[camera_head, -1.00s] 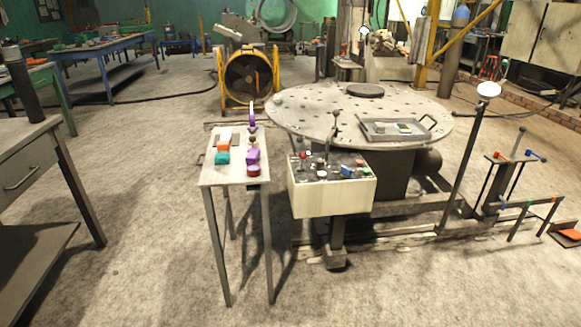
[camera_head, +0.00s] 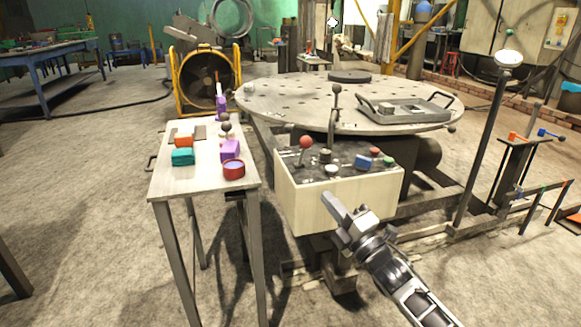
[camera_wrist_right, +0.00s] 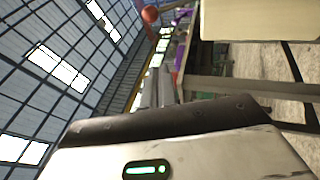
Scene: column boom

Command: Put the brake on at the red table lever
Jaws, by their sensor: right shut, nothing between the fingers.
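The red-knobbed lever (camera_head: 305,142) stands upright at the left of the control box's dark top. Its red ball also shows at the top of the right wrist view (camera_wrist_right: 150,14). The cream control box (camera_head: 296,204) stands in front of the round table. My right gripper (camera_head: 338,212) is shut and empty, in front of the box's front face, below and to the right of the red lever. It is apart from the lever. My left gripper is not in view.
The box top also carries a tall black-knobbed lever (camera_head: 336,110), a blue block (camera_head: 365,161) and several knobs. A small table (camera_head: 175,180) with coloured blocks and a red round container (camera_head: 234,169) stands close at left. The round perforated table (camera_head: 290,95) is behind.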

